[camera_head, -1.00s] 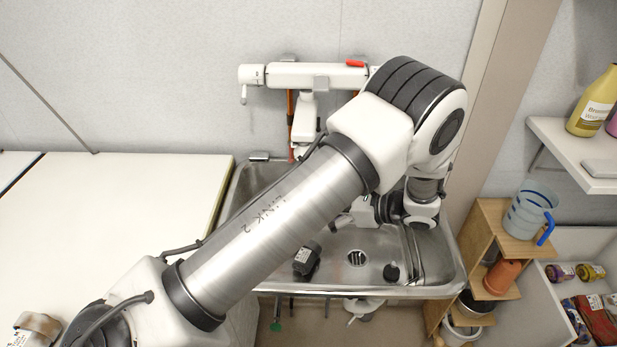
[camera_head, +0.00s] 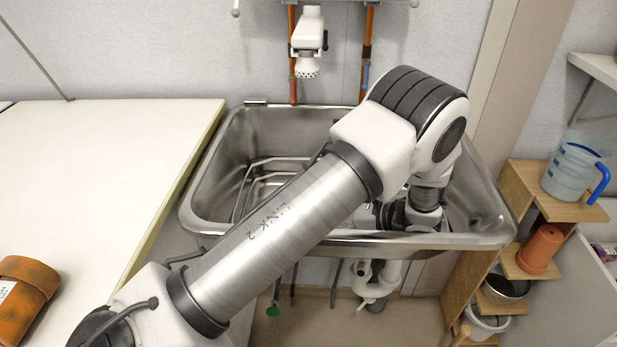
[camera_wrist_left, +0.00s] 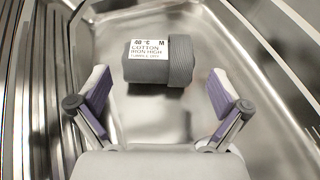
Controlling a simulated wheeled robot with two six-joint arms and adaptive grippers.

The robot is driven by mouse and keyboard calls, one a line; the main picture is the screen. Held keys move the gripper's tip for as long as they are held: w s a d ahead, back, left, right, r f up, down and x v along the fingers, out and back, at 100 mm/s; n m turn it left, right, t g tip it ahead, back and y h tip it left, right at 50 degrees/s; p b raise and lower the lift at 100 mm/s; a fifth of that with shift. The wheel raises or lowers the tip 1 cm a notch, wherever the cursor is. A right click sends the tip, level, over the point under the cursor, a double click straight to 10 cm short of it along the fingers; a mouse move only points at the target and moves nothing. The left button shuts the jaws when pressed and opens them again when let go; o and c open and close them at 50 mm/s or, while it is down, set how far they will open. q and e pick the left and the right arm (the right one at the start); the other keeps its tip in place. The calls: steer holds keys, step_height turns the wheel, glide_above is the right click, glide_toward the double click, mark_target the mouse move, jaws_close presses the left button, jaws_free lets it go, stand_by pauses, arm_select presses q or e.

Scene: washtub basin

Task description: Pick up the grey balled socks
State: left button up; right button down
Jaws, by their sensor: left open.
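The grey balled socks (camera_wrist_left: 143,68) lie on the metal basin floor in the left wrist view. They form a short ribbed roll with a white printed label. My left gripper (camera_wrist_left: 158,92) is open, with one purple-padded finger low on each side of the picture. The socks are ahead of the fingertips, roughly centred between them, and no contact shows. In the head view my left arm reaches across the metal basin (camera_head: 215,165) and its wrist is down inside it. The arm hides the socks and the fingertips there. My right gripper is not in view.
The basin walls and a ribbed metal part (camera_wrist_left: 25,85) flank the gripper. A white faucet (camera_head: 308,40) hangs above the basin. A white counter (camera_head: 90,170) with an orange-brown roll (camera_head: 22,295) is at left. Wooden shelves with a jug (camera_head: 575,168) stand at right.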

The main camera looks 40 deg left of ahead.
arm_select(q)
steer(key=b+x, duration=0.1)
steer(key=x, duration=0.6)
steer(key=shift+s+a+r, duration=0.1)
steer(key=shift+r, duration=0.15)
steer(key=c, duration=0.9)
